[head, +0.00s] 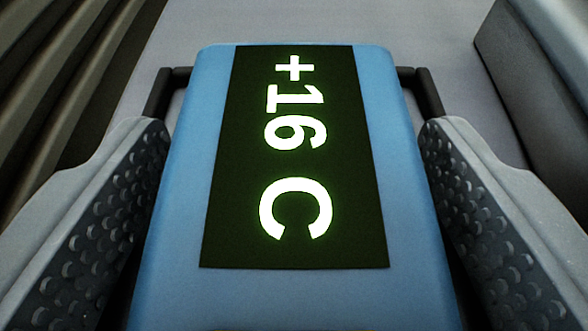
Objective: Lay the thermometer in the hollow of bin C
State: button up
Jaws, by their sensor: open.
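The thermometer (410,200) is a blue block with a dark display that reads "+16 C" in bright characters. It fills the middle of the head view, and its near end runs out of the picture at the bottom. A dark bar or handle sticks out on each side near its far end. My gripper (292,150) is open, with one studded finger on each side of the thermometer. Whether the fingers touch the block or the dark bars, I cannot tell. No bin C and no hollow can be made out in this view.
A grey flat surface (420,30) lies behind the thermometer. Dark ridged slats (60,70) run along the left. A dark grey block or wall (535,80) stands at the upper right. Clear surface shows beyond the thermometer's far end.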

jog(key=p+v, duration=0.4)
jog(key=v, duration=1)
jog(key=shift+a+f, duration=0.2)
jog(key=w+d+r+y, duration=0.2)
jog(key=r, duration=1.2)
jog(key=w+d+r+y, duration=0.1)
jog(key=d+r+y, duration=0.1)
jog(key=r, duration=1.2)
jog(key=s+d+r+h, duration=0.1)
jog(key=s+d+r, duration=0.4)
jog(key=r, duration=0.3)
jog(key=s+d+r+t+h, duration=0.1)
jog(key=s+d+r, duration=0.3)
jog(key=d+r, duration=0.3)
notch_tip(320, 180, up, 2)
jog(key=shift+s+d+r+n, duration=0.2)
jog(key=shift+s+d+n, duration=0.15)
jog(key=shift+n, duration=0.05)
jog(key=o, duration=0.5)
jog(key=shift+h, duration=0.8)
jog(key=s+d+r, duration=0.1)
jog(key=s+d, duration=0.1)
jog(key=s+d+r, duration=0.1)
jog(key=s+r, duration=0.1)
jog(key=shift+s+d+r, duration=0.2)
jog(key=shift+d+r, duration=0.1)
jog(key=shift+d, duration=0.1)
